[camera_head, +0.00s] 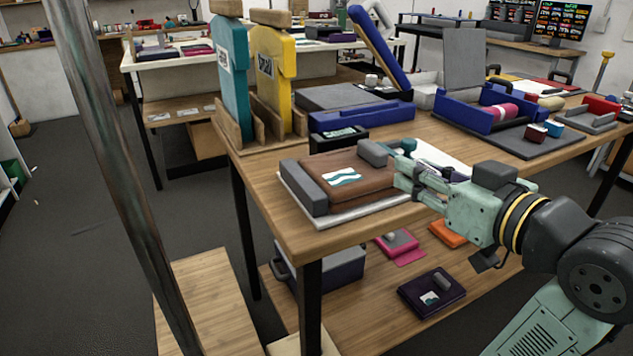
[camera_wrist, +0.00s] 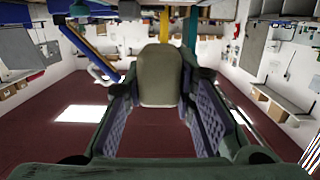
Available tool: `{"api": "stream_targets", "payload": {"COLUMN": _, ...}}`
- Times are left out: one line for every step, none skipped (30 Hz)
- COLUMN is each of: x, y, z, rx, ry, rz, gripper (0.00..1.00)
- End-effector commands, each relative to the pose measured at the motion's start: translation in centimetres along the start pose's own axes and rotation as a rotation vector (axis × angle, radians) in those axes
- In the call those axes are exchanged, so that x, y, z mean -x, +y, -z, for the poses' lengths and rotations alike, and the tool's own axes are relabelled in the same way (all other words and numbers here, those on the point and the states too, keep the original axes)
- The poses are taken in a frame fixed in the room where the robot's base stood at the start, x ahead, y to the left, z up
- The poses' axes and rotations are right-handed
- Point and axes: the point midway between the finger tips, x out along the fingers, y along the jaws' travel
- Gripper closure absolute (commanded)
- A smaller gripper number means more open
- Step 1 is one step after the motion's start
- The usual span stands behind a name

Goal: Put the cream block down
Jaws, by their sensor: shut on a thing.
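My gripper (camera_head: 398,165) reaches in from the right over the front table. In the wrist view the block sits between the two fingertips of my gripper (camera_wrist: 160,92).
The brown case lies on a pale tray (camera_head: 350,215) beside a grey bar (camera_head: 303,187). Teal (camera_head: 233,75) and yellow (camera_head: 272,80) upright panels stand behind left. A blue open box (camera_head: 470,112) is farther back. A pole (camera_head: 110,150) crosses the left.

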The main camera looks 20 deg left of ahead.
Motion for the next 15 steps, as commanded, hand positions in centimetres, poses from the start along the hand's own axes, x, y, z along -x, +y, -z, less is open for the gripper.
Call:
{"api": "stream_targets", "payload": {"x": 0.1, "y": 0.1, "z": -0.1, "rx": 0.000, "ry": 0.000, "rz": -0.003, "gripper": 0.95}}
{"api": "stream_targets", "payload": {"x": 0.1, "y": 0.1, "z": -0.1, "rx": -0.001, "ry": 0.000, "rz": -0.003, "gripper": 0.95}}
{"api": "stream_targets", "payload": {"x": -0.1, "y": 0.0, "z": 0.0, "rx": -0.001, "ry": 0.000, "rz": -0.002, "gripper": 0.95}}
{"api": "stream_targets", "payload": {"x": -0.3, "y": -0.1, "z": 0.0, "rx": -0.001, "ry": -0.001, "rz": -0.001, "gripper": 0.95}}
{"api": "stream_targets", "payload": {"x": -0.7, "y": -0.1, "z": 0.0, "rx": -0.002, "ry": -0.001, "rz": 0.000, "gripper": 0.95}}
{"api": "stream_targets", "payload": {"x": -1.4, "y": -0.3, "z": 0.1, "rx": -0.002, "ry": -0.002, "rz": 0.001, "gripper": 0.95}}
{"api": "stream_targets", "payload": {"x": -2.1, "y": -0.4, "z": 0.1, "rx": -0.002, "ry": -0.003, "rz": 0.001, "gripper": 0.95}}
{"api": "stream_targets", "payload": {"x": -2.8, "y": -0.6, "z": 0.2, "rx": -0.002, "ry": -0.003, "rz": 0.003, "gripper": 0.95}}
{"api": "stream_targets", "payload": {"x": -3.9, "y": -0.8, "z": 0.3, "rx": -0.003, "ry": -0.003, "rz": 0.004, "gripper": 0.95}}
{"api": "stream_targets", "payload": {"x": -4.7, "y": -0.9, "z": 0.3, "rx": -0.002, "ry": -0.004, "rz": 0.004, "gripper": 0.95}}
{"api": "stream_targets", "payload": {"x": -5.5, "y": -1.1, "z": 0.4, "rx": -0.002, "ry": -0.003, "rz": 0.004, "gripper": 0.95}}
{"api": "stream_targets", "payload": {"x": -6.6, "y": -1.2, "z": 0.4, "rx": -0.003, "ry": -0.003, "rz": 0.004, "gripper": 0.95}}
{"api": "stream_targets", "payload": {"x": -7.4, "y": -1.4, "z": 0.5, "rx": -0.002, "ry": -0.004, "rz": 0.003, "gripper": 0.95}}
{"api": "stream_targets", "payload": {"x": -8.2, "y": -1.6, "z": 0.5, "rx": -0.001, "ry": -0.003, "rz": 0.004, "gripper": 0.95}}
{"api": "stream_targets", "payload": {"x": -9.2, "y": -1.7, "z": 0.6, "rx": -0.003, "ry": -0.004, "rz": 0.003, "gripper": 0.95}}
